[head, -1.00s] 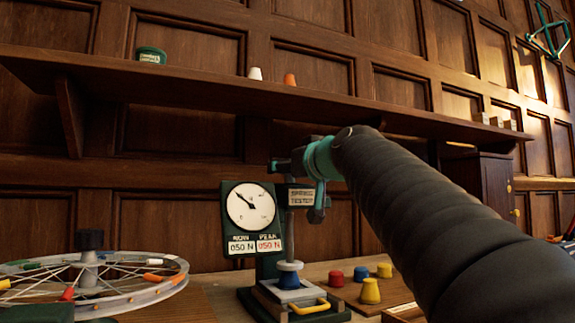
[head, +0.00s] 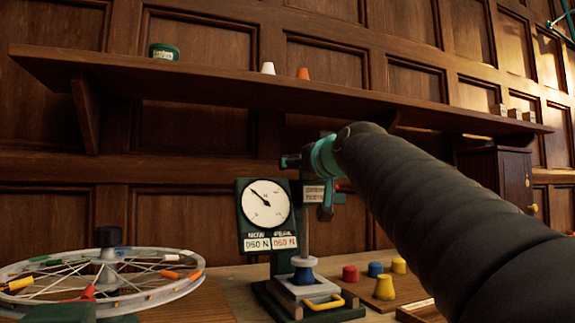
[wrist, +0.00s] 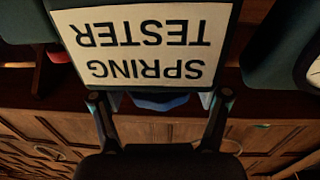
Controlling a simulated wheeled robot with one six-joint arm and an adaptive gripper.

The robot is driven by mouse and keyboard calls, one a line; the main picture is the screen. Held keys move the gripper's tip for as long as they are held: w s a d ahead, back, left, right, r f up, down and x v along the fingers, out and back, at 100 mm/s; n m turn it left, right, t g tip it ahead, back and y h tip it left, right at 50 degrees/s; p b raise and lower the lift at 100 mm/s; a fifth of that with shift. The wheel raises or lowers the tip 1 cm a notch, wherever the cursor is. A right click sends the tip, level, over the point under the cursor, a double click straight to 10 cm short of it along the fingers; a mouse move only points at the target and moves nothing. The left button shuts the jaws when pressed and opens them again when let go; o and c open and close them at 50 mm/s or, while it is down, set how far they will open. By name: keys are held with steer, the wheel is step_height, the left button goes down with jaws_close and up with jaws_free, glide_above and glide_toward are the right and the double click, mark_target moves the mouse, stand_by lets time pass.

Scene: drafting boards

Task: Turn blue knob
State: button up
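The spring tester (head: 265,208) stands on the bench, with a white dial and two readouts that look like 050 N. A blue conical piece (head: 303,270) sits on its lower plate. In the wrist view, a blue rounded part (wrist: 160,102) shows below the upside-down SPRING TESTER sign (wrist: 145,45), partly hidden by it. I cannot tell whether it is the same piece. My gripper (wrist: 158,105) has its fingers spread on either side of this blue part, with gaps; contact is not visible.
A spoked wheel (head: 150,292) lies at left. Yellow (head: 384,288), red (head: 350,273) and blue (head: 375,269) knob-like pieces stand right of the tester. A yellow handle (head: 324,303) is at its base. A shelf (head: 230,93) runs above; a wooden cabinet (head: 505,180) is at right.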

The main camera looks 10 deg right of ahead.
stand_by(0.3)
steer(key=s, duration=0.4)
steer(key=s+d, duration=0.1)
steer(key=s, duration=0.7)
steer(key=shift+d, duration=0.2)
